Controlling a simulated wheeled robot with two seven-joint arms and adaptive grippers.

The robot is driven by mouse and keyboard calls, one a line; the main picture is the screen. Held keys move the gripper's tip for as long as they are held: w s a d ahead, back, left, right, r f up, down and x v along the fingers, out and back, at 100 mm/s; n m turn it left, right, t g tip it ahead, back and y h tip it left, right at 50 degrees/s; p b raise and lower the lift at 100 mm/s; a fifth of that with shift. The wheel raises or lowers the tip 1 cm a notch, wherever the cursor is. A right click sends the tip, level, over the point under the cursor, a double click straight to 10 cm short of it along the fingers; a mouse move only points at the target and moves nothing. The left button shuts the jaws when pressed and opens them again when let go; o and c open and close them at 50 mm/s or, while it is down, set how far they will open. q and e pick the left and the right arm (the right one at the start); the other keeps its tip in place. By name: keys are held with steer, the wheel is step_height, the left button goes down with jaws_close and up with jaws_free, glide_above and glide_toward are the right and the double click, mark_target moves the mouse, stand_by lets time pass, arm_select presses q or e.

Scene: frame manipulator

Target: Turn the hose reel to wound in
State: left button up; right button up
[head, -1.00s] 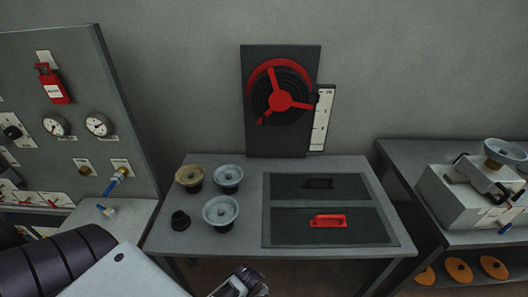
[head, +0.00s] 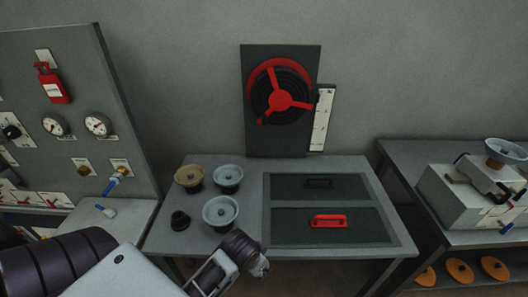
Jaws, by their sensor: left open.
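The hose reel (head: 280,99) is a round black coil with a red three-spoked hub and a red arc along its upper left rim. It is mounted on a dark upright panel (head: 262,145) behind the table. A white scale strip (head: 322,120) with dark marks stands at the reel's right. My left gripper (head: 262,266) is at the front edge of the table, below and in front of the reel and well apart from it. It is open and partly seen from behind. My right gripper is not in view.
The grey table (head: 155,236) bears several bowl-shaped fittings (head: 220,212) at left and two dark hatches with a black handle (head: 319,182) and a red handle (head: 328,221). A gauge panel (head: 85,80) stands at left. A side bench (head: 400,150) stands at right.

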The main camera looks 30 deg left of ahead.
arm_select(q)
steer(key=w+a+r+m+t+y, duration=0.35)
steer(key=w+a+r, duration=0.2)
steer(key=w, duration=0.35)
steer(key=w+a+r+m+t+y, duration=0.25)
steer(key=w+a+r+m, duration=0.3)
steer(key=w, duration=0.35)
steer(key=m+t+y, duration=0.3)
steer(key=m+t, duration=0.3)
steer(key=m, duration=0.5)
glide_toward(264, 120)
steer(key=shift+s+d+f, duration=0.45)
steer(key=shift+s+d, duration=0.05)
steer(key=shift+s, duration=0.1)
steer(key=shift+y, duration=0.3)
steer(key=shift+w, duration=0.1)
steer(key=shift+p+x, duration=0.7)
steer(key=shift+x, duration=6.05)
steer(key=shift+f, duration=0.25)
jaws_close()
